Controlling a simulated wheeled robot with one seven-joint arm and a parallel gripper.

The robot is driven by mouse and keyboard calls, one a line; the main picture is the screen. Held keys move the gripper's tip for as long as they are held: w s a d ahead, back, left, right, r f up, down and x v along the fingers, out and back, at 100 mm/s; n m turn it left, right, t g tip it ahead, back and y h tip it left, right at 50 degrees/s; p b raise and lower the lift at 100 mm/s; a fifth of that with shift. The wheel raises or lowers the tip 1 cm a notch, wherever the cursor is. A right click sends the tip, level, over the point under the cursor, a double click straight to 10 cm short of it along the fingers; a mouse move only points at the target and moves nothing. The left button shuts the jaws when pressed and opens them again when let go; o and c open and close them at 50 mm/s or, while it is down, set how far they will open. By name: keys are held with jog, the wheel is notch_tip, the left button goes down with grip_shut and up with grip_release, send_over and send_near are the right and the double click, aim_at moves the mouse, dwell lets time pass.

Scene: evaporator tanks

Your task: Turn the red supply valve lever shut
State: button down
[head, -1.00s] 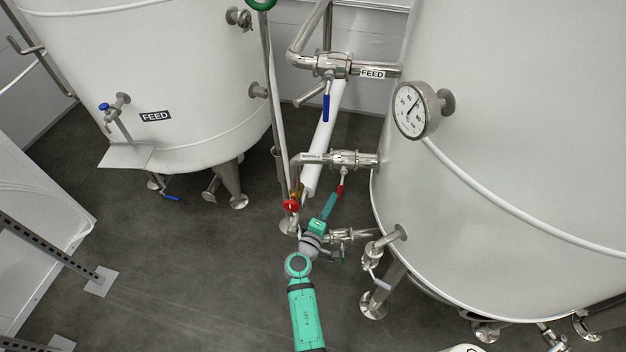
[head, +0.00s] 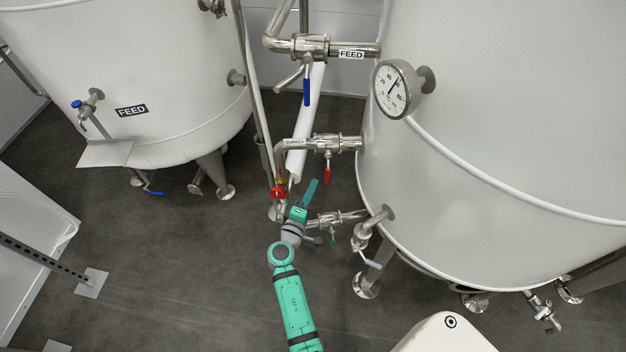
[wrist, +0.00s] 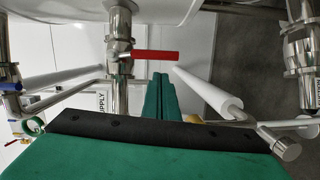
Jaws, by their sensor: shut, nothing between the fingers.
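The red supply valve lever (head: 327,173) hangs down from the valve on the supply pipe (head: 325,143), at the right tank. In the wrist view the lever (wrist: 155,55) lies across the pipe (wrist: 118,75), at about a right angle to it. My gripper (head: 314,182) is shut and empty, just left of the lever in the head view with a small gap. In the wrist view its shut green fingertips (wrist: 161,76) are just below the lever's free half. Whether they touch it is hard to tell there.
A feed pipe with a blue lever (head: 306,92) runs above. A red round handle (head: 278,192) on an upright pipe is close left of my gripper. A lower valve pipe (head: 335,217) is close to my wrist. A dial gauge (head: 397,89) sits on the right tank (head: 500,110). Open floor lies left.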

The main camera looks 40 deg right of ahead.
jog(key=v, duration=1.1)
jog(key=shift+w+a+f, duration=0.25)
jog(key=shift+a+f, duration=0.05)
jog(key=s+a+f+t+y, duration=0.1)
jog(key=s+a+f+y, duration=0.35)
jog(key=s+a, duration=0.3)
jog(key=s+a+f+t+y, duration=0.25)
jog(key=s+a+y, duration=0.3)
jog(key=a, duration=0.35)
jog(key=s+a+r+m+y, duration=0.1)
jog(key=s+a+r+y, duration=0.3)
jog(key=s+a+r, duration=0.35)
jog(key=s+a+r+m+t+y, duration=0.1)
jog(key=s+a+r+m+t, duration=0.2)
jog(key=s+r, duration=0.4)
notch_tip(320, 180, up, 4)
jog(key=shift+s+f+m, duration=0.2)
jog(key=shift+s+m, duration=0.1)
jog(key=shift+m, duration=0.2)
